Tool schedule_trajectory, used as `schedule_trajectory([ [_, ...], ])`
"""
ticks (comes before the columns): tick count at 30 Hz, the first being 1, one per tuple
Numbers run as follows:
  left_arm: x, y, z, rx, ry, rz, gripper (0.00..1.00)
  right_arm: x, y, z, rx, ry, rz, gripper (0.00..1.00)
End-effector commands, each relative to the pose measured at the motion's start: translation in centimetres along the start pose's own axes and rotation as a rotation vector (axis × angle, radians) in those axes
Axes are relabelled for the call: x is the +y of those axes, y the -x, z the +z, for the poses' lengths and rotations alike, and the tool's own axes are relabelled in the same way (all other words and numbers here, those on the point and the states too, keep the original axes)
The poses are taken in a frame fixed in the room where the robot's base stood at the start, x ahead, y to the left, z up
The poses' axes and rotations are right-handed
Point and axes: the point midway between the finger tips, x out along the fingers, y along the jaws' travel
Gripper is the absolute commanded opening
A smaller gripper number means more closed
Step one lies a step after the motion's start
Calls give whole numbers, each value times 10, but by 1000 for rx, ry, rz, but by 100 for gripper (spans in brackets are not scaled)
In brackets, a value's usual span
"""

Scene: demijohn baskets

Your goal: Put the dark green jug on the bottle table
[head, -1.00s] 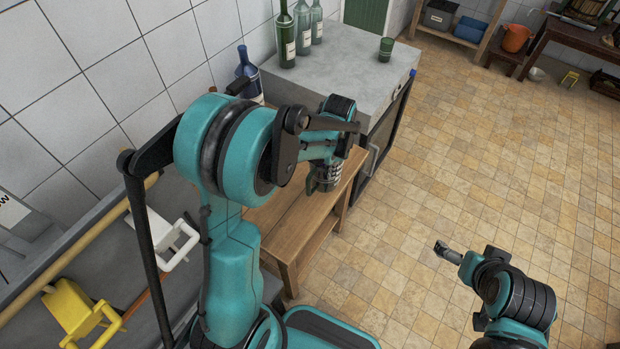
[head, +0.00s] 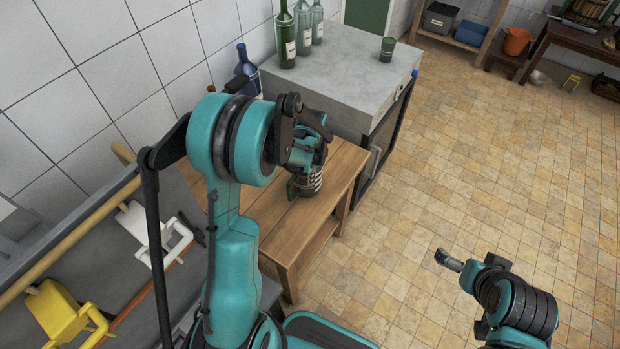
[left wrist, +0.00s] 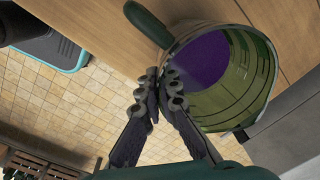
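The dark green jug (head: 313,181) shows in the head view over the right part of the low wooden table (head: 285,235), its handle to the left. I cannot tell whether its base touches the wood. The left wrist view looks into the open jug (left wrist: 255,75), with purple inside. My left gripper (head: 304,163) is at the jug's rim near the handle; its fingertips in the left wrist view (left wrist: 162,76) are close together, with the wall seemingly between them. A grey-topped table (head: 335,72) bears several bottles. My right gripper (head: 440,257) hangs over the floor, its fingers too small to read.
A green cup (head: 387,48) stands on the grey top near its right edge. A blue bottle (head: 248,72) stands near the wall. A yellow jug-like container (head: 60,310) and a white one (head: 150,235) lie at the left. The tiled floor (head: 480,150) is open.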

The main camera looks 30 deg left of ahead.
Motion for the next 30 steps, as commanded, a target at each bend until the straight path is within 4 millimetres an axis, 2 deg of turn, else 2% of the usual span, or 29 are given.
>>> schedule_trajectory([
  [8,0,-2,0,0,0,-1,0,0,-2,1,0,0,0,96],
  [11,0,-1,0,0,0,0,26,0,-1,1,0,0,0,96],
  [22,0,3,0,0,0,0,26,0,2,-1,0,0,0,96],
  [26,0,21,0,0,0,0,26,0,7,-5,0,0,0,96],
  [30,0,53,0,0,0,0,26,0,16,-12,0,0,0,96],
])
